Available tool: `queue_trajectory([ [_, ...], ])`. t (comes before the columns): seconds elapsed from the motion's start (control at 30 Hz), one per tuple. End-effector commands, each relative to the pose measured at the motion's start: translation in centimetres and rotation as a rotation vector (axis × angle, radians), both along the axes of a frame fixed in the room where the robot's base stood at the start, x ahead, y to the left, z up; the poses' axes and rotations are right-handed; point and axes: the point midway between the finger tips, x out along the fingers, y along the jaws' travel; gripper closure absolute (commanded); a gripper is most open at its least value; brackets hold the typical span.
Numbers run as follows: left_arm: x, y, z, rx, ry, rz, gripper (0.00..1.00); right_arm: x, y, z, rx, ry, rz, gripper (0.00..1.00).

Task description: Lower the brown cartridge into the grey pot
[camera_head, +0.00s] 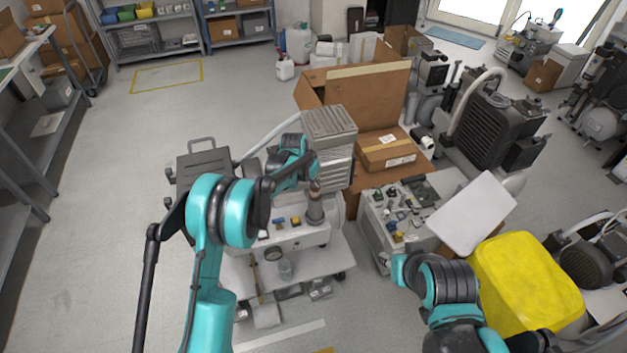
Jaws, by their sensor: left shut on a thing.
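My left gripper (314,172) reaches in from the left over the machine in the middle. It is shut on the brown cartridge (315,187), a small, roughly upright piece. The grey pot (316,210) is a short cylinder on the machine's light top, directly below the cartridge in the picture. The cartridge's lower end appears at the pot's mouth; I cannot tell whether it is inside or just above. My right arm shows at the lower right, but its gripper cannot be made out.
A grey ribbed block (333,135) stands close behind the left gripper. Small coloured parts (281,222) lie left of the pot. To the right are a parts-covered unit (384,240), a tilted white panel (473,212) and a yellow container (527,280). An open cardboard box (372,98) stands behind.

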Motion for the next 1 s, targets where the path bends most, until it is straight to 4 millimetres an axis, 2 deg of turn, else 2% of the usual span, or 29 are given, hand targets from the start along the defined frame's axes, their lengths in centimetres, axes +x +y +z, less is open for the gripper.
queue_trajectory([
  [1.0, 0.0, 0.0, -3.1, 0.000, 0.000, 0.000, 1.00, 0.0, 0.0, -2.2, 0.000, 0.000, 0.000, 0.67],
])
